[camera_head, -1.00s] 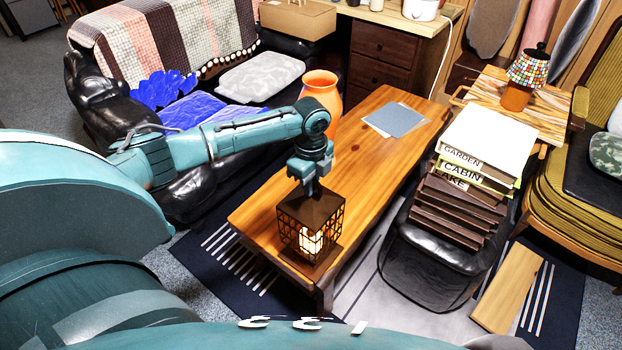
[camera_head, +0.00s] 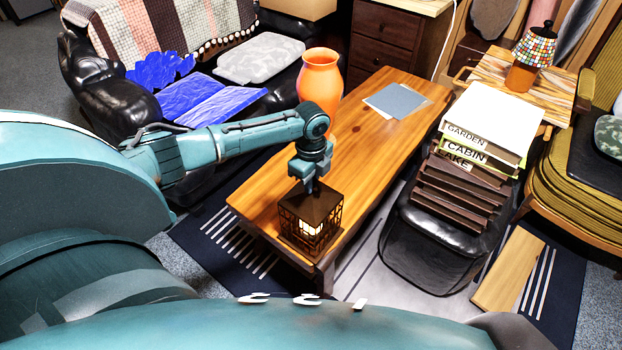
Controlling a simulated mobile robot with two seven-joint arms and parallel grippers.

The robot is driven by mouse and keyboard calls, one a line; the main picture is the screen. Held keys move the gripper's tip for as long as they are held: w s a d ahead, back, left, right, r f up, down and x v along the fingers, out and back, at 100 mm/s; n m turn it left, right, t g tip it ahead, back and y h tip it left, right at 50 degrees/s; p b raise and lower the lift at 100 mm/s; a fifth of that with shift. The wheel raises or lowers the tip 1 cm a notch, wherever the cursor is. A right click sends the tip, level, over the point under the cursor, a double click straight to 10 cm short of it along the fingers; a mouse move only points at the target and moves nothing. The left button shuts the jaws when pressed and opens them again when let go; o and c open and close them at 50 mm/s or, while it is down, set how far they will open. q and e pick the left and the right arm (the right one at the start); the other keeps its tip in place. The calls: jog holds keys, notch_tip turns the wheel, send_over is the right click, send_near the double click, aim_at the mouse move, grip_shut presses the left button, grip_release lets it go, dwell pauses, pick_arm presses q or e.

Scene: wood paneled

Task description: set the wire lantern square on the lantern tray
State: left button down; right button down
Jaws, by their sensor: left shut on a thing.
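The wire lantern (camera_head: 310,218) is a dark brown cage with a solid top and a glowing inside. It is upright over the near end of the wooden coffee table. My left gripper (camera_head: 309,186) is shut on the lantern's top from above. A flat dark brown square (camera_head: 288,243) shows under the lantern. I cannot tell whether it is the lantern tray or the lantern's own base, nor whether the lantern bears on it. The gripper hides part of the lantern's top. My right gripper does not show.
The coffee table (camera_head: 385,138) also bears an orange vase (camera_head: 320,86) and grey-blue sheets (camera_head: 396,101). A black stool (camera_head: 430,245) with stacked books (camera_head: 466,170) stands close to the right. A mosaic lamp (camera_head: 532,58) is at the back right. The table's middle is bare.

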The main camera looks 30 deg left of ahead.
pick_arm(q)
jog(key=shift+f, duration=0.25)
dwell(0.3)
jog(key=c, duration=1.4)
grip_release()
jog(key=shift+o, duration=0.4)
jog(key=shift+o, duration=1.2)
jog(key=shift+r, duration=0.1)
notch_tip(320, 180, up, 13)
jog(key=p, duration=0.1)
